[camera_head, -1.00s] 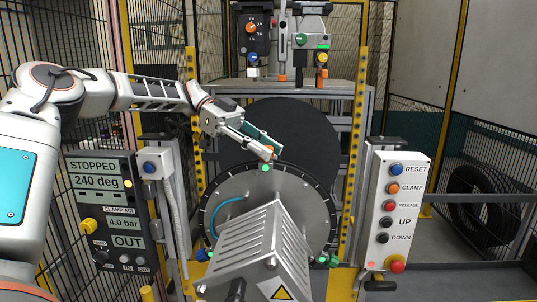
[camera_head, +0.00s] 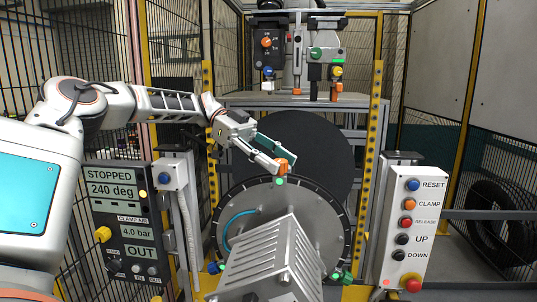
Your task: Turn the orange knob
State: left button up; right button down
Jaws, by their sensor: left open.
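A small orange knob (camera_head: 281,165) shows at the top edge of the large grey disc (camera_head: 325,205), just above a green light (camera_head: 279,181). My left gripper (camera_head: 287,159) reaches in from the left, with its fingers angled down to the right. It is open, with its fingertips at the orange knob. I cannot tell if they touch it. Another orange knob (camera_head: 267,42) is on the dark dial panel at the upper back, away from the gripper. My right gripper is not in view.
A display panel (camera_head: 119,195) at left reads STOPPED, 240 deg, 4.0 bar and OUT. A button panel (camera_head: 392,235) stands at right. A ribbed grey housing (camera_head: 275,265) is in front of the disc. Yellow posts (camera_head: 371,140) flank the machine. A tyre (camera_head: 492,215) is at far right.

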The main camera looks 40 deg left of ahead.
pick_arm(q)
jog(key=v, duration=0.6)
jog(key=shift+a, duration=0.3)
jog(key=shift+r, duration=0.15)
